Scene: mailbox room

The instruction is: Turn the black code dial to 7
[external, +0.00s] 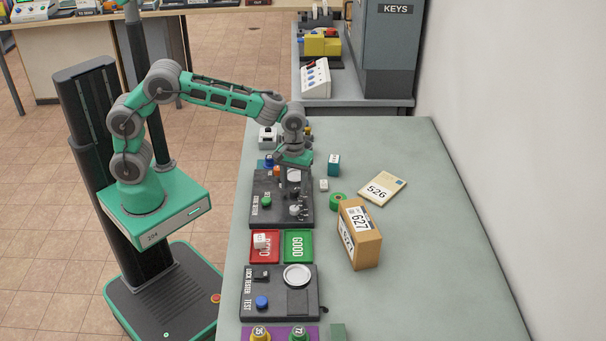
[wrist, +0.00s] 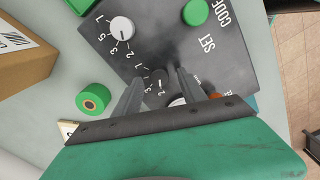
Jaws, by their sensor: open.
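The black code dial (wrist: 157,87) sits on a dark panel (wrist: 205,55) and shows in the wrist view between my fingers. White digits ring it, but my fingers cover part of them, and I cannot read its setting. My gripper (wrist: 158,75) is open, with one finger on each side of the dial; I cannot tell if either touches it. In the external view my gripper (external: 291,188) is low over the same panel (external: 267,184) and hides the dial.
A white dial (wrist: 121,28) and a green button (wrist: 195,12) share the panel. A green tape roll (wrist: 93,98) and a cardboard box (wrist: 22,52) are beside it. Red (external: 264,254) and green (external: 304,236) trays lie in front. The right side of the table is clear.

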